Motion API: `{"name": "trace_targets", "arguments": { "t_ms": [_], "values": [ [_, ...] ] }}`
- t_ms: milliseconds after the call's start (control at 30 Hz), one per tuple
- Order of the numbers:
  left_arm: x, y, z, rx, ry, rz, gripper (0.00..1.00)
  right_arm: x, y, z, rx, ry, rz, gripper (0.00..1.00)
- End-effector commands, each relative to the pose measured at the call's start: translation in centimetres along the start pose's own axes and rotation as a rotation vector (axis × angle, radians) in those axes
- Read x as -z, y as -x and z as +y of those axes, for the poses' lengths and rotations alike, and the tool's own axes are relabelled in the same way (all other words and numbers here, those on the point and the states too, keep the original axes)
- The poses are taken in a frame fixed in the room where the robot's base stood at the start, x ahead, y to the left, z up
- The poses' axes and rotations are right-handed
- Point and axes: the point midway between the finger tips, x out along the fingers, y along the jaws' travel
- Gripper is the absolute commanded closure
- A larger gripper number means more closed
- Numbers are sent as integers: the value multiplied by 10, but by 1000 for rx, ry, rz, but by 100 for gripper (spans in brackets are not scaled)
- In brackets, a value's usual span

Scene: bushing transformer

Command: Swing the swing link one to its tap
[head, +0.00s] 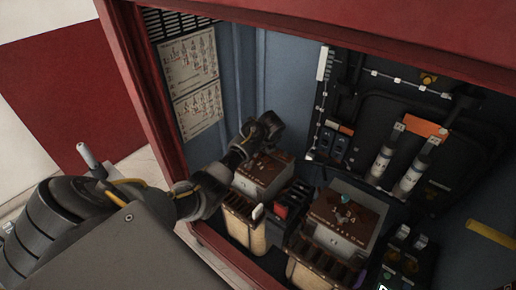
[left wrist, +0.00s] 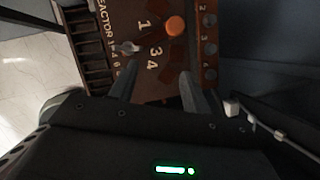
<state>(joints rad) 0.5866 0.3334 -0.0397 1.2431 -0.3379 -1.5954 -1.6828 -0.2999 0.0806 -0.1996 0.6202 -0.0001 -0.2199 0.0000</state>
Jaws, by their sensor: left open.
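My left gripper (head: 262,140) is over the left-hand terminal block (head: 262,178) inside the red cabinet. In the left wrist view its two fingers (left wrist: 160,92) stand apart, with nothing between them, over the block's brown face (left wrist: 155,85). That face carries the numbers 1, 3 and 4. A round orange knob (left wrist: 175,27) and a small silver piece (left wrist: 128,47) sit on it, both beyond the fingertips. I cannot tell which part is swing link one. A second block (head: 345,215) with a teal knob (head: 345,199) stands to the right. My right gripper is not in view.
Red-and-black switchgear (head: 290,203) stands between the two blocks. Two white cylinders (head: 411,178) are on the back panel at the right. Diagram sheets (head: 190,60) hang on the left wall. The cabinet's red frame (head: 150,90) edges the opening close to my left arm.

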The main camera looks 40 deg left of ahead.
Motion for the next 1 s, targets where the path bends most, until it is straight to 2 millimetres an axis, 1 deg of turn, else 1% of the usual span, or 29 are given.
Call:
{"name": "trace_targets", "arguments": {
  "t_ms": [33,100,200,367,467,567,767,800,1000],
  "values": [
    [-16,7,-8,-6,-47,-2,52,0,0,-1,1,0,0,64],
    [-31,14,-14,-14,-109,-2,52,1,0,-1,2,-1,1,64],
    [-41,19,-18,-19,-160,0,52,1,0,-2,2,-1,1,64],
    [-44,20,-19,-21,-178,1,52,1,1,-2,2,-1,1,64],
    [-44,15,-19,-21,-177,2,52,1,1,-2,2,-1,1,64],
    [-44,4,-19,-22,-177,2,52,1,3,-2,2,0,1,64],
    [-44,-34,-17,-25,-174,1,52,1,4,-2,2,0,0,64],
    [-44,-42,-18,-23,-174,2,52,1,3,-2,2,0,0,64],
    [-43,-71,-18,-20,-173,2,52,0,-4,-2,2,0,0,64]
  ]
}}
